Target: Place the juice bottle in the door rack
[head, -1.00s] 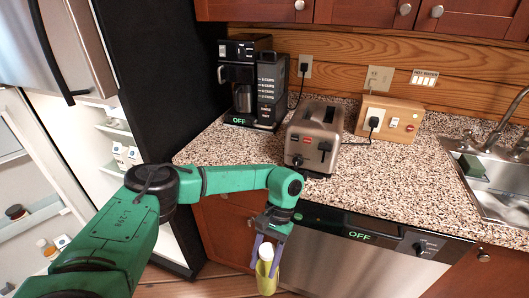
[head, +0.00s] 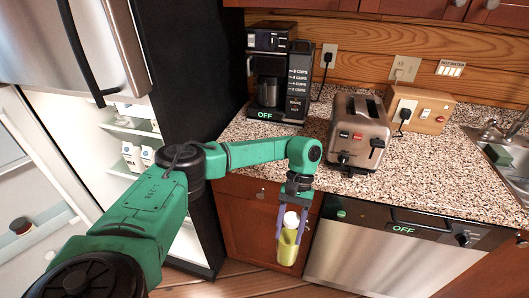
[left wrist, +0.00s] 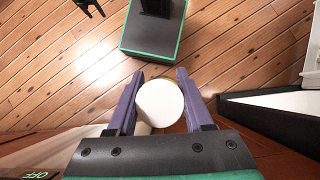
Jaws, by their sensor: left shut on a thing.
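My left gripper (head: 291,216) is shut on the juice bottle (head: 287,248), a yellow-green bottle with a white cap. It holds the bottle upright in front of the lower cabinet, below counter height. In the left wrist view the round white cap (left wrist: 160,103) sits between the purple fingers, hiding most of the body. The open fridge door stands at the far left of the head view. Its door rack (head: 45,236) holds a dark jar (head: 20,226). A dark two-pronged shape at the left wrist view's top edge may be my right gripper; its state is unclear.
The lit fridge interior has shelves (head: 130,127) with white cartons (head: 131,156). My left arm crosses in front of it. A coffee maker (head: 268,80) and a toaster (head: 357,130) stand on the speckled counter (head: 420,175). The dishwasher (head: 375,250) is right of the bottle.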

